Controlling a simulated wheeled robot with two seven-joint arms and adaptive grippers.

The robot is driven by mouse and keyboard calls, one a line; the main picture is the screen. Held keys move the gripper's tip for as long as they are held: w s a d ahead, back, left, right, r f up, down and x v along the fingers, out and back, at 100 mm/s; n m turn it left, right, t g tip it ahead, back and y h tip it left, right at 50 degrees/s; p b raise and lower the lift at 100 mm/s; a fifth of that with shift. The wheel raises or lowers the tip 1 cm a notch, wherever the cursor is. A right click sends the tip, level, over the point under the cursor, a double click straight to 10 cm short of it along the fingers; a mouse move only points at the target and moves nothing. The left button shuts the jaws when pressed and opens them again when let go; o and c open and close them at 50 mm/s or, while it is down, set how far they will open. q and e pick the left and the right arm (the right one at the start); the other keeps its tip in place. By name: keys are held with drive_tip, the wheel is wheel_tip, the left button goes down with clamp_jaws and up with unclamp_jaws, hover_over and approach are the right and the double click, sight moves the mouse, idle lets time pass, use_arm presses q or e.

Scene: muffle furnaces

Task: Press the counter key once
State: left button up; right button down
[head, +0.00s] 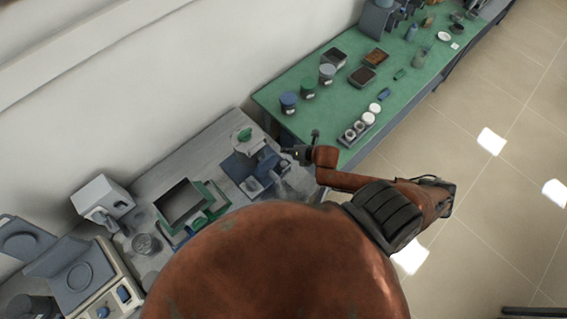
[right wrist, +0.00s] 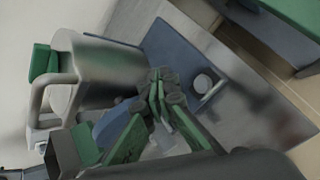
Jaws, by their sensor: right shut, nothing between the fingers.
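My right gripper (head: 292,153) reaches over the right end of the grey bench, beside a small blue device (head: 266,163) on a blue base plate (head: 240,167). In the right wrist view the gripper's fingertips (right wrist: 163,82) are together and empty. A small round pale knob (right wrist: 202,84) shows just right of the fingertips, on or by the blue plate (right wrist: 178,45). I cannot tell whether the fingers touch anything, or which part is the counter key. My left gripper is not in view.
A grey metal vessel with a green-tipped handle (right wrist: 95,75) stands left of the fingers. An open box with a green frame (head: 180,203) stands further left on the bench. A green table (head: 310,112) with jars and trays adjoins behind. Tiled floor lies right.

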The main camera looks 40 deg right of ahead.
wheel_tip(320, 180, down, 2)
drive_tip(key=f+b, duration=0.1)
drive_tip(key=b, duration=0.6)
hover_over(285, 164)
wheel_tip(285, 164, down, 4)
drive_tip(key=shift+d+r, duration=0.1)
drive_tip(key=shift+f, duration=0.7)
drive_tip(key=shift+f+b, duration=0.25)
drive_tip(key=shift+b, duration=0.05)
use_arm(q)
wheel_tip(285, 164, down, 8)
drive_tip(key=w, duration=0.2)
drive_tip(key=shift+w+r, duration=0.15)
use_arm(e)
drive_tip(key=shift+f, duration=0.1)
drive_tip(key=shift+f, duration=0.3)
